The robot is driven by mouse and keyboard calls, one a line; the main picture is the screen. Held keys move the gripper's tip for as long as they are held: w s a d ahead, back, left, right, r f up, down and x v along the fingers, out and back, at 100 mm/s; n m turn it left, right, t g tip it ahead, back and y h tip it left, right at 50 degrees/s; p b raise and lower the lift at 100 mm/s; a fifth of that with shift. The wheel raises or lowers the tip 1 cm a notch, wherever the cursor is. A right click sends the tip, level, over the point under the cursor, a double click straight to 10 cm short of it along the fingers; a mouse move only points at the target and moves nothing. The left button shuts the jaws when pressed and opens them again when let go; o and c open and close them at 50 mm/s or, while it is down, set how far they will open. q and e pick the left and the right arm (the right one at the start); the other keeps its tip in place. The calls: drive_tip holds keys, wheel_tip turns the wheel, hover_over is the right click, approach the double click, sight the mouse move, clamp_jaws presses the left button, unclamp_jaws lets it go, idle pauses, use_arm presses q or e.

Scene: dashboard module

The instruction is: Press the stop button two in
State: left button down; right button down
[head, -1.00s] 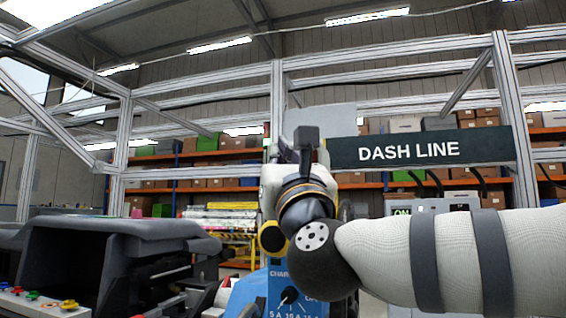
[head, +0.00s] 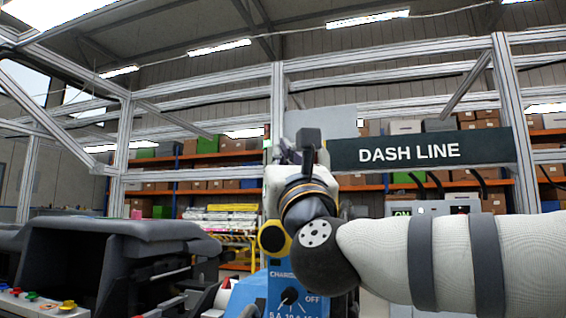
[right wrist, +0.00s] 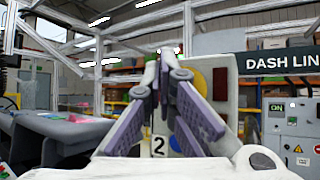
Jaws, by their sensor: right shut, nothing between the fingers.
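My right gripper (right wrist: 166,58) is shut and empty, its fingertips together in the middle of the right wrist view. A white label with a "2" (right wrist: 158,145) shows low between the fingers. I cannot make out the stop button itself, nor whether the fingertips touch anything. In the head view the right gripper (head: 305,147) points away from me and is largely hidden behind its own wrist. My left gripper is not in view.
A dark dashboard module (head: 110,240) stands at left, with coloured knobs at its front. A blue charger box (head: 284,276) with a dial sits below my right wrist. Grey metal framing, a DASH LINE sign (head: 420,151) and stocked shelves are behind.

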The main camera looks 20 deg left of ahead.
drive_tip(key=shift+w, duration=0.15)
drive_tip(key=shift+s, duration=0.85)
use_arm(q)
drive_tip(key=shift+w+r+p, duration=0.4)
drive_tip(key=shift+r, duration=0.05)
use_arm(e)
drive_tip(key=s, duration=0.5)
drive_tip(key=shift+a, duration=0.1)
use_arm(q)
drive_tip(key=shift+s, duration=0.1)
use_arm(e)
drive_tip(key=shift+f, duration=0.1)
